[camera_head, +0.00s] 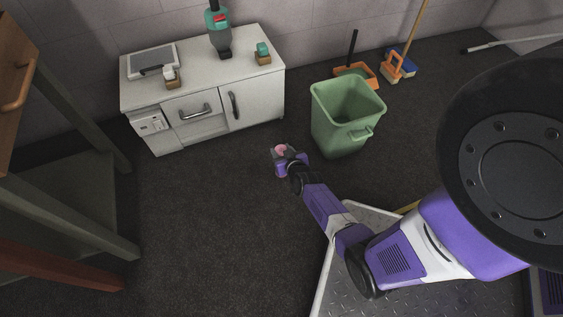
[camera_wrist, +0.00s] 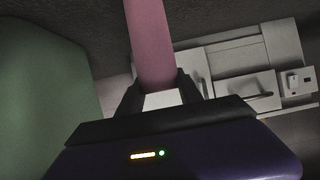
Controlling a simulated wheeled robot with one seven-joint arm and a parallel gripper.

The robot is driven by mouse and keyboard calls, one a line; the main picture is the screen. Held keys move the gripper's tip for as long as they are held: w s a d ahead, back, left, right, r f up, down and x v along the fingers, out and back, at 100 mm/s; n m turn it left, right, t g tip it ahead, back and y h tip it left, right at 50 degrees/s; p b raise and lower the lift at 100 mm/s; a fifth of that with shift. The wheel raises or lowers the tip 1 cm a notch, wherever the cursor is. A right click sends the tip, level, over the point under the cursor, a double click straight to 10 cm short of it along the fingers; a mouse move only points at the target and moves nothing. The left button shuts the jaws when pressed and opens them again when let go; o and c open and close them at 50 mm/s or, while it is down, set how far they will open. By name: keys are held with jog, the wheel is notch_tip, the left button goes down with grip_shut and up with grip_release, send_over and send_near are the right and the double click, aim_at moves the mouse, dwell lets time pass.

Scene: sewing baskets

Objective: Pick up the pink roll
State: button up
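The pink roll (camera_wrist: 150,40) is a long, smooth pink cylinder in the wrist view, running from the top edge down between the two dark fingers of my gripper (camera_wrist: 160,84). The fingers lie against both its sides, so my gripper looks shut on it. The roll's far end is cut off by the top of the wrist view. In the head view the pink roll (camera_head: 281,149) shows as a small pink patch at the end of my arm, partly hidden by my gripper (camera_head: 284,156). I cannot tell its height above the floor.
A green bin (camera_head: 335,135) stands just right of my gripper and fills the left of the wrist view (camera_wrist: 40,90). A white cabinet (camera_head: 260,105) with small items on top stands behind. A wooden-topped table (camera_head: 75,215) is at left. Dark floor between is clear.

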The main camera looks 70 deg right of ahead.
grip_shut()
jog(key=shift+r, duration=0.1)
